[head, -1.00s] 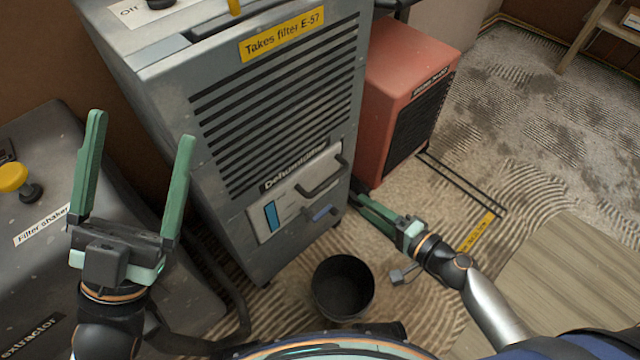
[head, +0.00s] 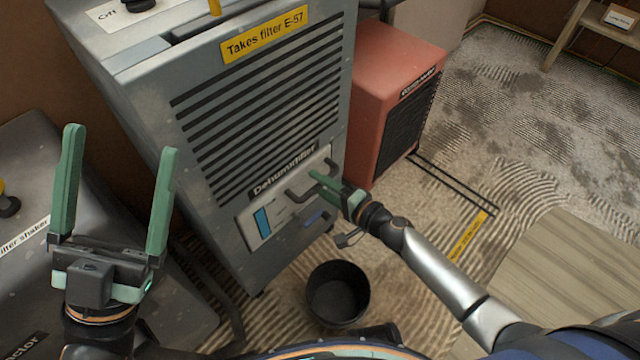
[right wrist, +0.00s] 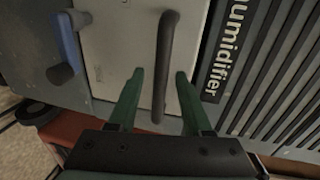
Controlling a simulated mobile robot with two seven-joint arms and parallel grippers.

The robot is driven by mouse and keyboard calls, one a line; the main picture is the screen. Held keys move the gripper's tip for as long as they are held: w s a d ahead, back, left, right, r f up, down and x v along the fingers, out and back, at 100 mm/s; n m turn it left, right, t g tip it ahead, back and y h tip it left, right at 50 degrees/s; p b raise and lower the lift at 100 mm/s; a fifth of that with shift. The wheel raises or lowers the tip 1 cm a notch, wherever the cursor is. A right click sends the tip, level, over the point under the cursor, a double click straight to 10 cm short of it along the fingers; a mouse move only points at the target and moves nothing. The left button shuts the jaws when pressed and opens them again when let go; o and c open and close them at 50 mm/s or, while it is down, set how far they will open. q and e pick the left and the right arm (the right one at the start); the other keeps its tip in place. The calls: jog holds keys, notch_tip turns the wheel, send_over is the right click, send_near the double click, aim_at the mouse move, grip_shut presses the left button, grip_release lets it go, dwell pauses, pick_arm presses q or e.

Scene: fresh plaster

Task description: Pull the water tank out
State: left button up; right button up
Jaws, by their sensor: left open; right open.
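The grey dehumidifier (head: 155,120) stands in the middle left of the head view. Low on its front is the light water tank panel (head: 250,232) with a blue level window, a dark bar handle (head: 292,194) and a smaller blue handle (head: 314,217) below it. In the right wrist view the dark handle (right wrist: 168,60) runs between the two green fingers of my right gripper (right wrist: 158,90), which is open, with a finger on each side. My right gripper (head: 327,184) is at the panel in the head view. My left gripper (head: 118,190) is open and empty, left of the dehumidifier.
A black bucket (head: 338,294) stands on the floor before the dehumidifier. A red heater (head: 385,90) stands just right of it. A grey extractor (head: 25,290) is at the left. Floor at the right is mostly clear, with a wooden board (head: 560,270).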

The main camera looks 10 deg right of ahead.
jog(key=shift+w+a, duration=0.15)
grip_shut()
dwell(0.4)
dwell(1.0)
